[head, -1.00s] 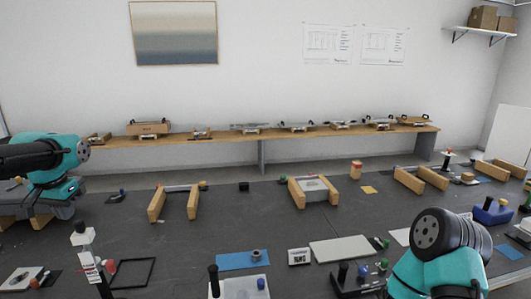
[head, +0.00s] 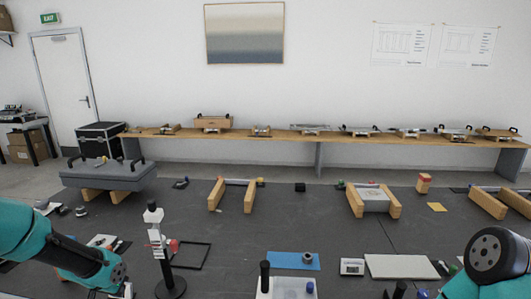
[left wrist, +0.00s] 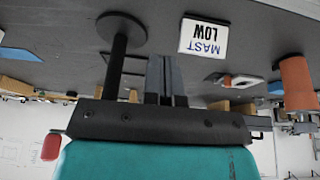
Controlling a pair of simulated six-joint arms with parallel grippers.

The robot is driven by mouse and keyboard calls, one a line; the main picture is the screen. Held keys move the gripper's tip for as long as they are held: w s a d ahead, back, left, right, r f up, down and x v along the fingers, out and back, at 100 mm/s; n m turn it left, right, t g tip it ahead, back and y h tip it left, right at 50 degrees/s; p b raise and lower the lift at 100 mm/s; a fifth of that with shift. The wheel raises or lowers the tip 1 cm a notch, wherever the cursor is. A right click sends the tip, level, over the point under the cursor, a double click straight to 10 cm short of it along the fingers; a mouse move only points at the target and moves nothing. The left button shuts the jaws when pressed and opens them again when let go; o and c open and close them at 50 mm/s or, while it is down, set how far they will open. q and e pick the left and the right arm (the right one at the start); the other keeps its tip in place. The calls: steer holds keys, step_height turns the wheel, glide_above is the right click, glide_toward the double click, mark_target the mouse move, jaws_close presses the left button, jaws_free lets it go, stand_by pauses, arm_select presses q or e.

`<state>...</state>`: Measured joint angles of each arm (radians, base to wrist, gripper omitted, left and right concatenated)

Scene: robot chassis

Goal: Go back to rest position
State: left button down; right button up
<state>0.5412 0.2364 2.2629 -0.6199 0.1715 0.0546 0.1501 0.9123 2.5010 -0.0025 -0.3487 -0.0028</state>
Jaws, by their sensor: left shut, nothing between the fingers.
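My left arm comes in low at the left of the head view, teal and black, and reaches the bottom edge. Its gripper is hardly visible there. In the left wrist view my left gripper (left wrist: 166,62) has its two grey fingers together, with nothing between them. Beside it is a black post on a round disc (left wrist: 121,32). A white card (left wrist: 204,38) reading MAST LOW lies on the dark surface. Only the teal and black joint of my right arm shows at the lower right of the head view. Its gripper is out of view.
A labelled upright stand (head: 155,240) and black frame (head: 192,256) are near my left arm. A blue mat (head: 292,261) and light plate (head: 402,267) lie in front. A grey case (head: 108,175) rests on wooden blocks.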

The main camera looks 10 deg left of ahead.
arm_select(q)
steer(key=s+d+f+g+h, duration=0.1)
steer(key=s+d+f+h, duration=0.1)
steer(key=d+f, duration=1)
steer(key=s+d+f+n+g+h, duration=0.1)
steer(key=s+d+f, duration=0.4)
steer(key=d+f, duration=0.7)
steer(key=d+g+h, duration=0.1)
steer(key=d, duration=0.6)
steer(key=shift+s, duration=0.3)
steer(key=shift+a, duration=0.1)
